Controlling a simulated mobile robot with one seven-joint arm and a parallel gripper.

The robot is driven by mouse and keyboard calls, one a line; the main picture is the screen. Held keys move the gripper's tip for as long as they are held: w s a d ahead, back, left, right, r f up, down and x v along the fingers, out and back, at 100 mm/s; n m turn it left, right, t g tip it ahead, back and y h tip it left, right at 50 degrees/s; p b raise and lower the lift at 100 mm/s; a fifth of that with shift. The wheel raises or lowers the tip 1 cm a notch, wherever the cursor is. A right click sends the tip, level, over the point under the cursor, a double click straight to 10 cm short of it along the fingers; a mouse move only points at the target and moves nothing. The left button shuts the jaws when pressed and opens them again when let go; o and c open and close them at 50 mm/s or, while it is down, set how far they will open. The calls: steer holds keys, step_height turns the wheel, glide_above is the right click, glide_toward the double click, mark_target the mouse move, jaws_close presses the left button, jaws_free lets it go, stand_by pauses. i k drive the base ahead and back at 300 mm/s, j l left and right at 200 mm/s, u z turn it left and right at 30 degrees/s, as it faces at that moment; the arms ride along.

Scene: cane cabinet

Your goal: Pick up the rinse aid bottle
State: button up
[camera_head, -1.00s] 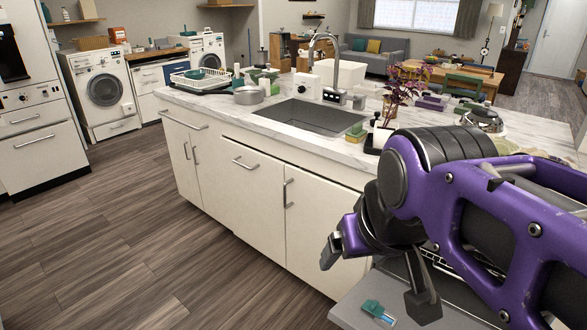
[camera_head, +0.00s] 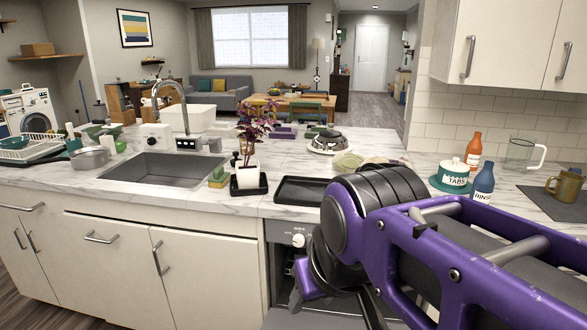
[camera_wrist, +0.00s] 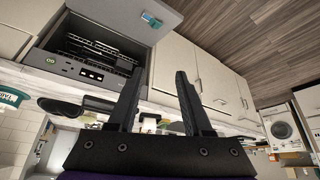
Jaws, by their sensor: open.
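I cannot make out the bottle in the wrist view.
The TABS jar (camera_head: 453,173), orange bottle (camera_head: 473,150), glass pitcher (camera_head: 522,153) and mug (camera_head: 565,185) stand near the bottle. A black tray (camera_head: 301,190) and potted plant (camera_head: 249,176) are farther left, beside the sink (camera_head: 165,171). The dishwasher (camera_wrist: 85,62) is open below the counter.

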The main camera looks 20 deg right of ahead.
mark_target(482, 187)
steer(key=z, duration=1.7)
steer(key=l+u, duration=0.3)
steer(key=l, duration=0.25)
steer(key=l+u, duration=0.25)
steer(key=l, duration=0.3)
